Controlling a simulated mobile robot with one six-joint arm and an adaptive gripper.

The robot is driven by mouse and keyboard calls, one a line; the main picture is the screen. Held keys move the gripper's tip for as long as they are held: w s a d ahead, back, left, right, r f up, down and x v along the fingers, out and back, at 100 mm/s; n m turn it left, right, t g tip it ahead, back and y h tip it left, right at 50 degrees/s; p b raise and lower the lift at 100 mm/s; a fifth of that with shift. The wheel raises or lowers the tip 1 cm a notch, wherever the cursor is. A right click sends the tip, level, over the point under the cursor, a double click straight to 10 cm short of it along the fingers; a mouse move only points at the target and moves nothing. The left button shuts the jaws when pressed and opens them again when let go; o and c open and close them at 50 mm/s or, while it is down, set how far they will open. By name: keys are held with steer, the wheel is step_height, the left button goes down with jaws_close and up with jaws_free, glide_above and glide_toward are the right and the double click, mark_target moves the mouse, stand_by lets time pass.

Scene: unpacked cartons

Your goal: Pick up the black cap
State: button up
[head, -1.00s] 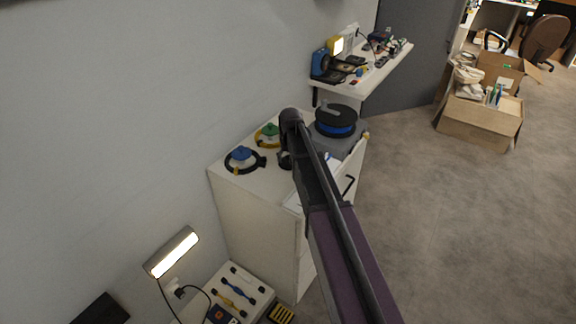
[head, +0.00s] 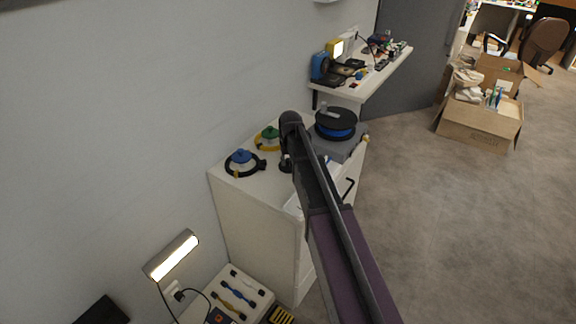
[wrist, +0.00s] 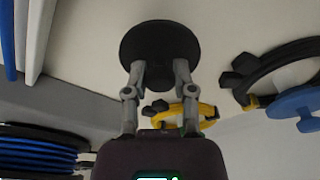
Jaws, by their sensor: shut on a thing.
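The black cap (wrist: 158,35) is a round, dark disc with a narrower part toward me, at the top middle of the wrist view. My gripper (wrist: 160,70) has its two grey fingers closed on that narrower part, one on each side. In the head view my dark arm reaches over the white cabinet (head: 250,205) and hides most of the gripper and the cap. I cannot tell whether the cap touches the cabinet top.
A blue-knobbed black ring (head: 241,163) and a green-knobbed yellow ring (head: 268,138) lie left of my arm on the cabinet. A blue cable spool (head: 335,124) sits on a grey box to the right. A wall shelf (head: 365,85) with small items is behind.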

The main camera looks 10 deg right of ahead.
mark_target(288, 160)
steer(key=shift+r, duration=0.1)
step_height(288, 160, up, 10)
steer(key=p, duration=1)
steer(key=shift+f, duration=0.2)
stand_by(0.7)
